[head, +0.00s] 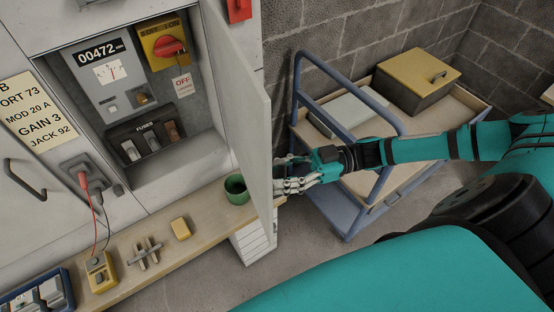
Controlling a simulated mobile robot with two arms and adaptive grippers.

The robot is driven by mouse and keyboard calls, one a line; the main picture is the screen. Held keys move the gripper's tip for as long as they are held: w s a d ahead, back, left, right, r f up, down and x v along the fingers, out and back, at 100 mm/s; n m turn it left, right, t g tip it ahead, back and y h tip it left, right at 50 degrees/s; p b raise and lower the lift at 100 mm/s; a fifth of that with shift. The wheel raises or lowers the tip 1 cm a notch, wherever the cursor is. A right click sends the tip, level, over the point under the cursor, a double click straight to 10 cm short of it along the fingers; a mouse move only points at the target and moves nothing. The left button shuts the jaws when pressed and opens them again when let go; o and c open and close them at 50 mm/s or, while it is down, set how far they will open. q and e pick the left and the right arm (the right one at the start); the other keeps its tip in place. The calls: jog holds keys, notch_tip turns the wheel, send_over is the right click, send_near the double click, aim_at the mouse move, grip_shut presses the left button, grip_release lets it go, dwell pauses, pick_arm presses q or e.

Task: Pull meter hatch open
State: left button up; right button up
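The meter hatch (238,85) is a grey door standing wide open, roughly square to the cabinet front, seen nearly edge-on. Inside the cabinet are a meter (107,72) reading 00472, a red rotary switch on a yellow plate (165,45), an OFF tag (183,86) and a fuse block (146,142). My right gripper (283,176) is at the outer side of the door, close to its free edge. The door hides part of its fingertips and any handle there, so I cannot tell whether it holds anything. My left gripper is not in view.
A wooden ledge (210,212) below holds a green cup (236,190), a yellow block (181,228) and a yellow device (100,270). A blue-framed cart (355,216) with a yellow-lidded box (416,78) stands right, under my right arm. Some floor shows between.

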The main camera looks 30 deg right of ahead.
jog(key=shift+d+f, duration=0.1)
jog(key=shift+d, duration=0.5)
jog(key=v, duration=1.1)
jog(key=shift+s, duration=0.1)
jog(key=shift+c, duration=0.3)
